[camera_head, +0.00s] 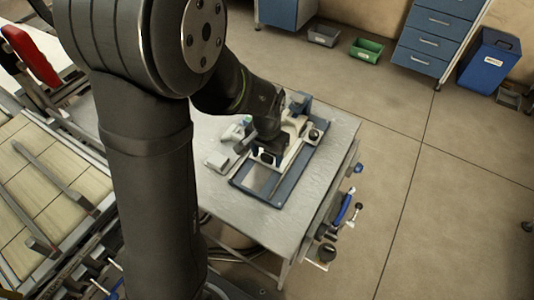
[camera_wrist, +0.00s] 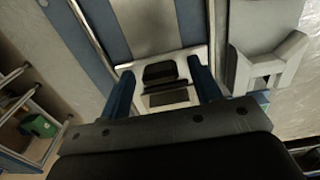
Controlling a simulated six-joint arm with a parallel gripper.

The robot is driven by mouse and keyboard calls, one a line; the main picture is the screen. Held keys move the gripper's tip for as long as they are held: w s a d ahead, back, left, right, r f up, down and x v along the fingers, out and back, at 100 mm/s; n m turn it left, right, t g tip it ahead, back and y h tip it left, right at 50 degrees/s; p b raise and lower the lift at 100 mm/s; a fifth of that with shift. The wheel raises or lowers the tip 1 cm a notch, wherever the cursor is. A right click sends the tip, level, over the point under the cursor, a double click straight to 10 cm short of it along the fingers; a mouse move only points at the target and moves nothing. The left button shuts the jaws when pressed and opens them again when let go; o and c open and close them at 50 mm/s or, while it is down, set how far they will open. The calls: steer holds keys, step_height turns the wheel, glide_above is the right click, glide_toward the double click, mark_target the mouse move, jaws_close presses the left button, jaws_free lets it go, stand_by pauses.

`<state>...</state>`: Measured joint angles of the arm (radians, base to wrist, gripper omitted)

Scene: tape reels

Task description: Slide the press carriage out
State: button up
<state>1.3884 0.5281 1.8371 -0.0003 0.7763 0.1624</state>
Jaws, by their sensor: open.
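The press stands on the grey table, with a blue base (camera_head: 278,201) and long rails. Its pale carriage (camera_head: 291,157) sits on the base, partly hidden by my arm. In the wrist view the near end of the carriage (camera_wrist: 192,56) shows as a pale frame with a black block (camera_wrist: 160,72) in it. My gripper (camera_wrist: 164,82) is open, with one blue finger on each side of this pale end. In the head view my gripper (camera_head: 267,155) is low over the carriage. Whether the fingers touch it, I cannot tell.
The table top (camera_head: 225,202) is clear at the front left. A pale grey block (camera_head: 217,161) lies left of the press; a notched grey holder (camera_wrist: 268,62) shows right of it in the wrist view. Tools hang at the table's right side, including a blue-handled one (camera_head: 342,208).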

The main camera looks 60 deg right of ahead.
jaws_close()
steer(key=a, duration=0.7)
steer(key=shift+s+a, duration=0.1)
steer(key=shift+a, duration=0.1)
jaws_free()
steer(key=shift+r, duration=0.15)
step_height(320, 180, up, 17)
stand_by(0.4)
stand_by(0.5)
